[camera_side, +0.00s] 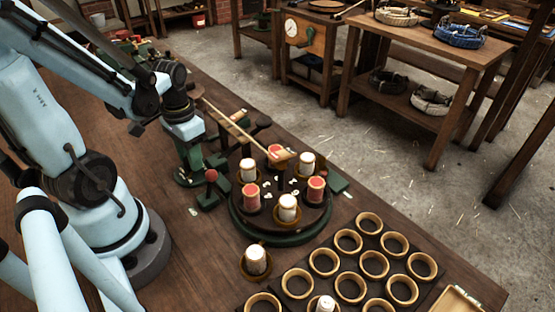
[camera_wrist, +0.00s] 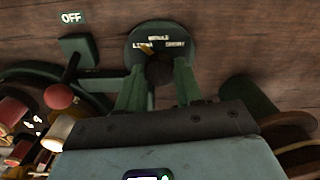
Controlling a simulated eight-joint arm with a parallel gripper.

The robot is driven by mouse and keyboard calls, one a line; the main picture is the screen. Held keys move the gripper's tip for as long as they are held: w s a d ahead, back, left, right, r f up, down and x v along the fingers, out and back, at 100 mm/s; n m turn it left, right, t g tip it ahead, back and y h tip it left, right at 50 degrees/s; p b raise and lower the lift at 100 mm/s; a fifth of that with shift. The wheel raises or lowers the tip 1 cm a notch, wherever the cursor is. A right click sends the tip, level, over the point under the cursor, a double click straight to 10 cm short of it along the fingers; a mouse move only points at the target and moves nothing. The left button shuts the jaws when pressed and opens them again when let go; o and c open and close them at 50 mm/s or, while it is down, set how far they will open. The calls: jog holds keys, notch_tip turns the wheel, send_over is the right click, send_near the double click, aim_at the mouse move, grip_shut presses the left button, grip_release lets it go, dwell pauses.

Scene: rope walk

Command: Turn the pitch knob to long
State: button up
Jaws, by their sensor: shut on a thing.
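The pitch knob (camera_wrist: 158,70) is a dark round knob on a round green dial plate (camera_wrist: 140,36) in the wrist view. The plate has pale lettering for long at left, middle at top and short at right. A small yellow pointer (camera_wrist: 147,49) leans up-left from the knob, close to the long lettering. My gripper (camera_wrist: 159,76) has its two green fingers on either side of the knob, shut on it. In the side view my gripper (camera_side: 190,158) points down at the green dial base (camera_side: 184,180), and the knob is hidden there.
A red-balled lever (camera_side: 211,175) stands right beside my gripper, with an OFF label (camera_wrist: 71,17) near it in the wrist view. A round green turntable (camera_side: 265,237) holds several red and white spools. A dark rack of wooden rings (camera_side: 349,241) fills the front right.

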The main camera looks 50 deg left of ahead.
jog(key=o, duration=1)
jog(key=shift+o, duration=0.2)
notch_tip(320, 180, up, 12)
jog(key=shift+d, duration=0.1)
dwell(0.4)
jog(key=w+d+f+m+t, duration=0.1)
jog(key=w+d+t, duration=0.6)
jog(key=w+d, duration=0.2)
jog(key=shift+w+d+m, duration=0.15)
jog(key=shift+d+m, duration=0.25)
jog(key=shift+d, duration=0.8)
